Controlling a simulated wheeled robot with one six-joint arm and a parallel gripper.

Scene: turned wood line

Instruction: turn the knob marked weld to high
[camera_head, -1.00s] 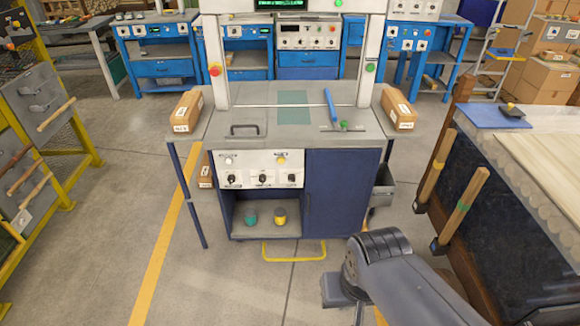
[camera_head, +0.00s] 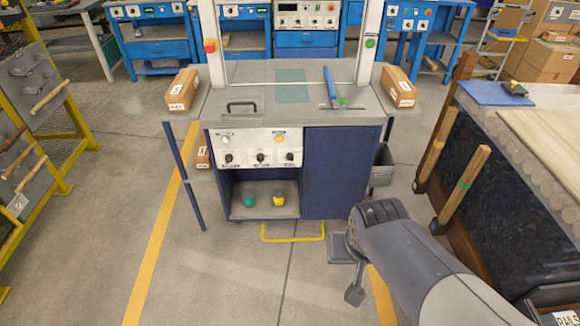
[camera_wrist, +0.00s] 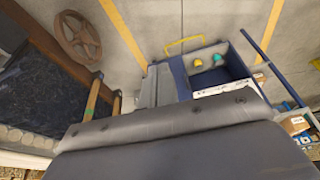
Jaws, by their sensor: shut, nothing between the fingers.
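A white control panel (camera_head: 258,147) is on the front of the blue cabinet, upper left. It carries a row of three black knobs: a left knob (camera_head: 229,158), a middle knob (camera_head: 260,157) and a right knob (camera_head: 290,156). Labels lie under them, too small to read, so I cannot tell which is marked weld or where its pointer stands. The panel's edge also shows in the wrist view (camera_wrist: 225,88), without readable knobs. My gripper (camera_head: 354,296) hangs shut and empty, low in front of the cabinet and right of the panel, apart from it.
A yellow floor bar (camera_head: 293,239) runs at the cabinet's foot. A teal pot and a yellow pot (camera_head: 278,198) stand in its open bay. A bench (camera_head: 515,170) with mallets leaning on it is at right. A tool rack (camera_head: 30,80) is at left. Floor before the cabinet is clear.

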